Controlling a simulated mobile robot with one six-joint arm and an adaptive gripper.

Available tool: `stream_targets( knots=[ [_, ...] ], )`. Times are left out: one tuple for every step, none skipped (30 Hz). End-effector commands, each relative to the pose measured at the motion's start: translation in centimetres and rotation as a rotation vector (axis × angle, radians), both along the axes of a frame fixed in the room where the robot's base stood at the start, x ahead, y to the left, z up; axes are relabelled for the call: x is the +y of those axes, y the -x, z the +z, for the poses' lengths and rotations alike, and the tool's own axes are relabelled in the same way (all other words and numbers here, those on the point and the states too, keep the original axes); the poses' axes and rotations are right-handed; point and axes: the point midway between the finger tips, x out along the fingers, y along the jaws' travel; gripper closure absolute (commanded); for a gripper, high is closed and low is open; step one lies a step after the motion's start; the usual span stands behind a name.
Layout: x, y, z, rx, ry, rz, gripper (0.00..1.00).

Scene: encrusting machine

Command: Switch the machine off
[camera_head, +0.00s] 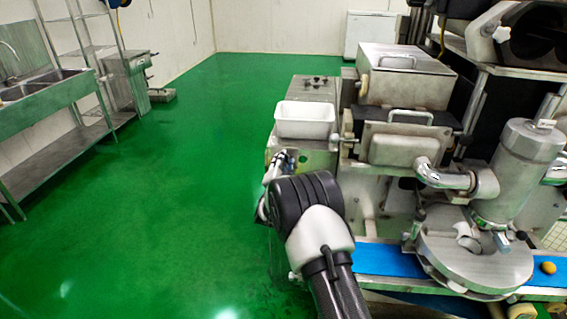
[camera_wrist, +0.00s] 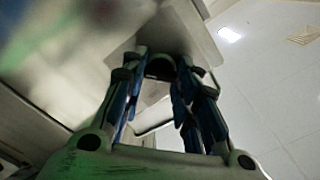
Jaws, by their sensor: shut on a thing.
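The encrusting machine (camera_head: 405,150) is a steel machine filling the right side of the head view. My gripper (camera_head: 281,160) is at its near left corner, against the panel below a white tray, and my arm partly hides it. In the wrist view my gripper (camera_wrist: 161,72) has its two blue-sided fingers around a small dark rounded part (camera_wrist: 160,67), which looks like a switch knob on a pale metal panel (camera_wrist: 185,30). It is shut on this part. The knob's turn position cannot be made out, and in the head view the knob is hidden.
The white tray (camera_head: 305,119) sits on the machine just above my gripper. A blue conveyor belt (camera_head: 383,260) runs along the front, with a small orange ball (camera_head: 548,268) on it. A steel sink bench (camera_head: 45,112) stands at the left wall. The green floor (camera_head: 180,170) between is clear.

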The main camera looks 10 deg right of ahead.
Motion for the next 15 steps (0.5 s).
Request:
stream_targets(
  knots=[
    [-0.01,0.00,-0.02,0.000,0.000,0.000,0.96],
    [-0.01,0.00,-0.02,0.000,0.001,0.000,0.96],
    [0.00,0.00,-0.02,0.001,0.004,0.000,0.96],
    [-0.01,0.00,-0.03,0.002,0.007,0.000,0.96],
    [-0.01,0.00,-0.03,0.003,0.010,0.000,0.96],
    [-0.01,0.00,-0.03,0.006,0.017,0.000,0.96],
    [-0.01,0.00,-0.04,0.008,0.024,0.000,0.96],
    [-0.01,-0.01,-0.04,0.010,0.033,-0.001,0.96],
    [-0.01,-0.01,-0.05,0.015,0.047,-0.001,0.96],
    [-0.01,-0.02,-0.06,0.019,0.059,-0.001,0.96],
    [-0.01,-0.02,-0.06,0.023,0.073,-0.001,0.96],
    [-0.01,-0.03,-0.08,0.030,0.094,-0.001,0.96],
    [-0.01,-0.03,-0.09,0.036,0.111,-0.001,0.96],
    [-0.01,-0.03,-0.11,0.042,0.131,-0.001,0.96],
    [-0.01,-0.03,-0.12,0.051,0.160,-0.001,0.96]
  ],
)
